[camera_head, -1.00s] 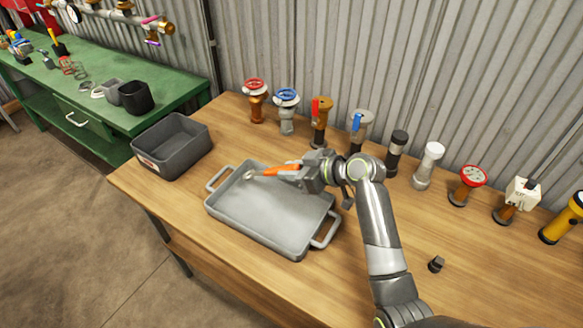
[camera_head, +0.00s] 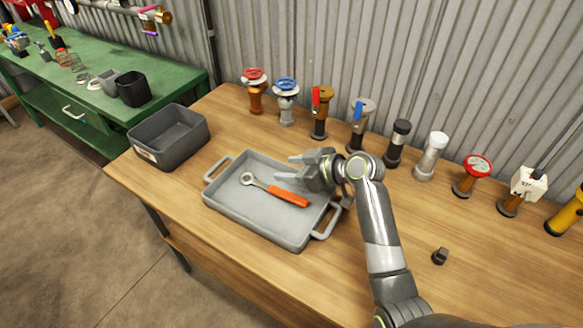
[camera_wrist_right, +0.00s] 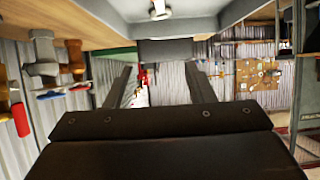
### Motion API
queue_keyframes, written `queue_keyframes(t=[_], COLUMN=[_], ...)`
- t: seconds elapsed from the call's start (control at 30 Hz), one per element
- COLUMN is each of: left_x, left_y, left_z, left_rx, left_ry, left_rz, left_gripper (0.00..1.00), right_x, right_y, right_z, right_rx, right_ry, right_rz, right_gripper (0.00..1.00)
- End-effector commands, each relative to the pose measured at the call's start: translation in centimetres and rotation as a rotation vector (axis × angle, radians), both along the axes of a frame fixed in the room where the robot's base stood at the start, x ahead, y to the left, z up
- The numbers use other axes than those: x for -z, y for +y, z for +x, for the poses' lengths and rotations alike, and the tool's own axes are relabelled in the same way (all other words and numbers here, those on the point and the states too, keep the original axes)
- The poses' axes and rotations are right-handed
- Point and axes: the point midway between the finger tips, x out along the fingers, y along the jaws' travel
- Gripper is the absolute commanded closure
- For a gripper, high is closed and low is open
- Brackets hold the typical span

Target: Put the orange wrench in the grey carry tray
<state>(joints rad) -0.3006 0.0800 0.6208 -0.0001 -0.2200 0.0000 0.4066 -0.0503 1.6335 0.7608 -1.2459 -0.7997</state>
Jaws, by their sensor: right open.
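The orange wrench (camera_head: 289,195) lies inside the grey carry tray (camera_head: 240,222), with its metal ring end toward the upper left and its orange handle toward the lower right. My right gripper (camera_head: 294,168) is open and empty, above the tray's far right part and apart from the wrench. Its two fingers also show spread in the right wrist view (camera_wrist_right: 160,85), with nothing between them. The left gripper is in neither view.
A dark grey bin (camera_head: 170,138) stands left of the tray. A row of valves and fittings (camera_head: 357,124) lines the table's back by the corrugated wall. A small dark piece (camera_head: 440,256) lies at the right. A green bench (camera_head: 78,95) stands at the far left.

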Motion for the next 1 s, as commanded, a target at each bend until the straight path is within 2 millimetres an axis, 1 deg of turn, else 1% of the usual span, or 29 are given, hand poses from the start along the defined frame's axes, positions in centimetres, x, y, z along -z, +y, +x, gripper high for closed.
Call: queue_keyframes(t=[0.17,0.27,0.37,0.7,0.9,1.0], left_x=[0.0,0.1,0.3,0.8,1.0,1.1], left_y=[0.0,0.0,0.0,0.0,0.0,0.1], left_z=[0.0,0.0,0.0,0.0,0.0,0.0], left_rx=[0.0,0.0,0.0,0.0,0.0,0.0], left_ry=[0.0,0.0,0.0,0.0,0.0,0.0], left_rz=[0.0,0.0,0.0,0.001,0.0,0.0], left_gripper=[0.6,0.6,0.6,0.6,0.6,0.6], right_x=[0.0,-0.4,-1.1,-4.4,-6.1,-6.7], right_y=[-0.3,-1.0,-2.1,-7.5,-10.1,-11.1], right_z=[-0.2,-0.6,-1.4,-5.1,-6.8,-7.6], right_rx=[0.0,0.002,0.001,0.002,0.002,0.0], right_ry=[0.001,0.0,-0.002,-0.003,-0.002,-0.001], right_rz=[-0.002,-0.002,-0.004,-0.007,-0.006,-0.005], right_gripper=[0.51,0.51,0.51,0.51,0.51,0.51])
